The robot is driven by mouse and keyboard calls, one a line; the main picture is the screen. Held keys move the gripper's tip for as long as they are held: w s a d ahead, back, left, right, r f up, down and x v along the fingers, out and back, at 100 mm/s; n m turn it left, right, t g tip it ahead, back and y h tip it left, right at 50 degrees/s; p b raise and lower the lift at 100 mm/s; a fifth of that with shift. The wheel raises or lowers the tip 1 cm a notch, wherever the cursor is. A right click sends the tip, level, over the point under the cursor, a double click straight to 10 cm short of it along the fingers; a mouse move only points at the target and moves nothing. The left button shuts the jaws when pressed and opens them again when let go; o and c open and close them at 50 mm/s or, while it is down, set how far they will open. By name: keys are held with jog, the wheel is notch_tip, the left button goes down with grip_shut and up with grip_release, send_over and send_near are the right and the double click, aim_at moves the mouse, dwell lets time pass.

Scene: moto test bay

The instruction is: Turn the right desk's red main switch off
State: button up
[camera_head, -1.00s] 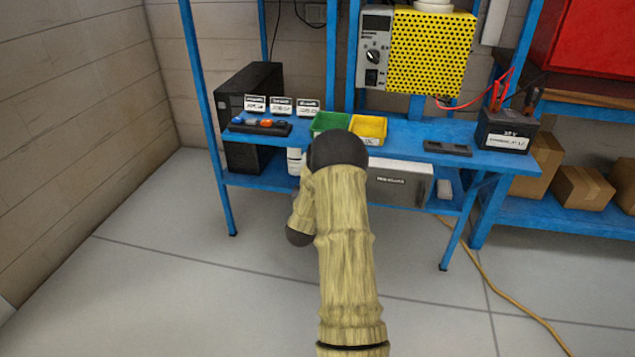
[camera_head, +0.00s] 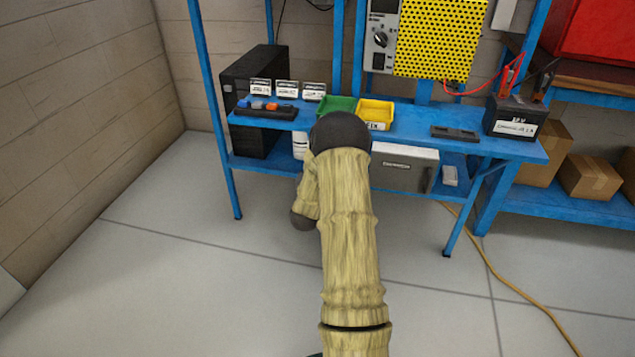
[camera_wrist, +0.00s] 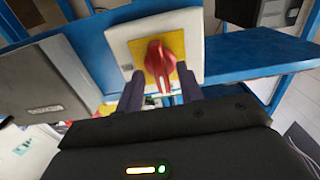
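The red main switch (camera_wrist: 160,62) shows in the wrist view as a red rotary handle on a yellow plate, on a pale square box (camera_wrist: 118,36) fixed by a blue frame. My gripper (camera_wrist: 161,80) has its two dark fingers apart, one at each lower side of the handle, with a gap between them. The handle stands between and just beyond the fingertips; I cannot tell whether they touch it. In the head view my arm hides the gripper, and the switch is not visible.
The blue desk (camera_head: 410,145) holds a green tray (camera_head: 337,104), a yellow tray (camera_head: 376,112) and a black battery (camera_head: 514,117). A yellow perforated unit (camera_head: 437,40) hangs above. A grey box (camera_head: 404,166) sits on the lower shelf. An orange cable (camera_head: 500,285) crosses the open floor.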

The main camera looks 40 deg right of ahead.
jog(key=p+v, duration=0.1)
jog(key=v, duration=1.6)
